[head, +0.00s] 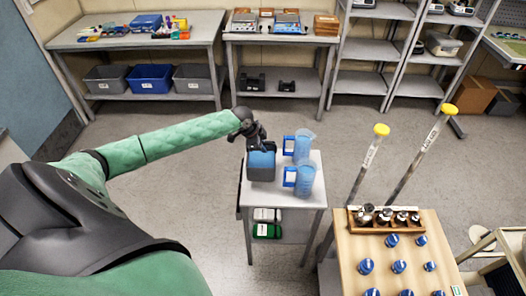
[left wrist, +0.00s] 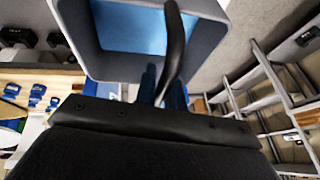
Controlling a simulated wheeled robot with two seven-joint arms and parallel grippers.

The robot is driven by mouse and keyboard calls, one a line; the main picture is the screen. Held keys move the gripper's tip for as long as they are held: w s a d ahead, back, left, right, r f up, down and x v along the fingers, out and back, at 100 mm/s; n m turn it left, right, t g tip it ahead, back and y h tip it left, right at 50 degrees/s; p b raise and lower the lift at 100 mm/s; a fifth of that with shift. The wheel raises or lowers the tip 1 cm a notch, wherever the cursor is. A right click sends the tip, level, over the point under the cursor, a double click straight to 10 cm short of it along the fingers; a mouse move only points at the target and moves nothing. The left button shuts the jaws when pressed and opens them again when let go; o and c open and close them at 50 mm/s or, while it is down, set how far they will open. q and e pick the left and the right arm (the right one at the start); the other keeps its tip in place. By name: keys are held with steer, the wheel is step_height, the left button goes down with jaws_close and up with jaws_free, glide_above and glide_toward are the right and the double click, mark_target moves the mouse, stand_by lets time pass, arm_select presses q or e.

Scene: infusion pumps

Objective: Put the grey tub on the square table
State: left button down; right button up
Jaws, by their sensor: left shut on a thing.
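The grey tub (head: 261,170) has a blue inside and is at the left back corner of the small light-topped table (head: 285,192), which may be the square table. I cannot tell whether its base touches the top. My left gripper (head: 259,146) is shut on the tub's rim from above. In the left wrist view the tub (left wrist: 205,62) fills the upper middle, with my left gripper (left wrist: 168,75) at its near wall. My right gripper is not in view.
Two blue-tinted jugs (head: 305,178) (head: 303,146) stand right of the tub. Benches and shelves line the back wall, with open floor between.

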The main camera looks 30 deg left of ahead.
arm_select(q)
step_height(320, 180, down, 3)
steer(key=shift+r+p, duration=0.1)
steer(key=shift+p, duration=0.8)
steer(key=shift+f, duration=0.5)
steer(key=c, duration=1.5)
jaws_free()
